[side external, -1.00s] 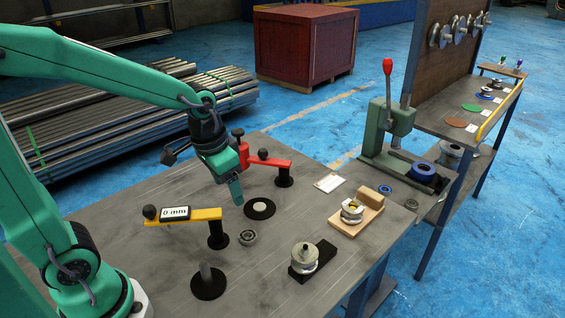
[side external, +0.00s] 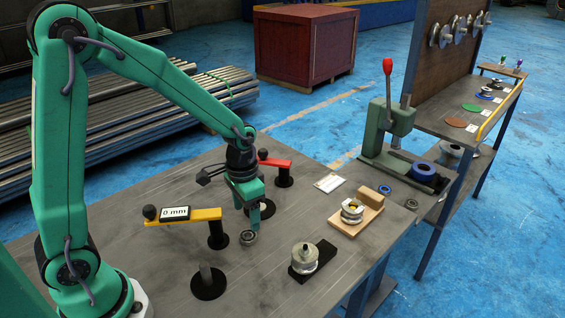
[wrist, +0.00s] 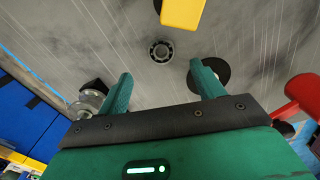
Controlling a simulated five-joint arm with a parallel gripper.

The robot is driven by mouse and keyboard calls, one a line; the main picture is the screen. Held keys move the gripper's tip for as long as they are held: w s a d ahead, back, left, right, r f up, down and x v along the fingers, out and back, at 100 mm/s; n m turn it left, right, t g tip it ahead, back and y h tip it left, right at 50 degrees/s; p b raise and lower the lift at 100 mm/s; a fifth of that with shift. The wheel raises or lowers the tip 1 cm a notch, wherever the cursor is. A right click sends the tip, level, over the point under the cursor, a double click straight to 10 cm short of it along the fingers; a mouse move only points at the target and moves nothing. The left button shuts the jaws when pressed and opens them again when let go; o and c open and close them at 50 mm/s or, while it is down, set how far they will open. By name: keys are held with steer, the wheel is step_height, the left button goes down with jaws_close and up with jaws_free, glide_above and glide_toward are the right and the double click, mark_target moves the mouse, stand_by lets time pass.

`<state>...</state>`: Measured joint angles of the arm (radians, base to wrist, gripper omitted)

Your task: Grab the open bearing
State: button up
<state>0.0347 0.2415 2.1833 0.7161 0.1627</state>
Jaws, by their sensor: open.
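The open bearing (side external: 248,238), a small grey metal ring with a dark hole, lies flat on the workbench in front of the yellow arm. It also shows in the wrist view (wrist: 161,51), where a ring of balls is visible between its rims. My gripper (side external: 247,214) is open and empty, pointing down just behind and above the bearing. In the wrist view my gripper's two green fingers (wrist: 162,76) are spread, and the bearing lies between their lines, beyond the tips. Nothing covers the bearing.
A yellow gauge arm (side external: 195,215) reading 0 mm stands close left of the bearing. A red arm on a post (side external: 284,178) is behind my gripper. A black block with a metal part (side external: 312,260) and a wooden block (side external: 352,222) stand right. The bench's front is mostly clear.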

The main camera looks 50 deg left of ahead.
mark_target(248, 235)
steer(key=shift+f, duration=1)
steer(key=shift+a+f, duration=0.1)
steer(key=shift+f, duration=2.45)
steer(key=c, duration=1.1)
steer(key=shift+r, duration=0.15)
steer(key=shift+w+r, duration=0.1)
steer(key=shift+r, duration=0.7)
step_height(248, 235, up, 2)
steer(key=shift+r, duration=0.1)
steer(key=s+d+r, duration=0.6)
steer(key=d+r, duration=0.1)
steer(key=d, duration=0.3)
steer(key=shift+s, duration=0.2)
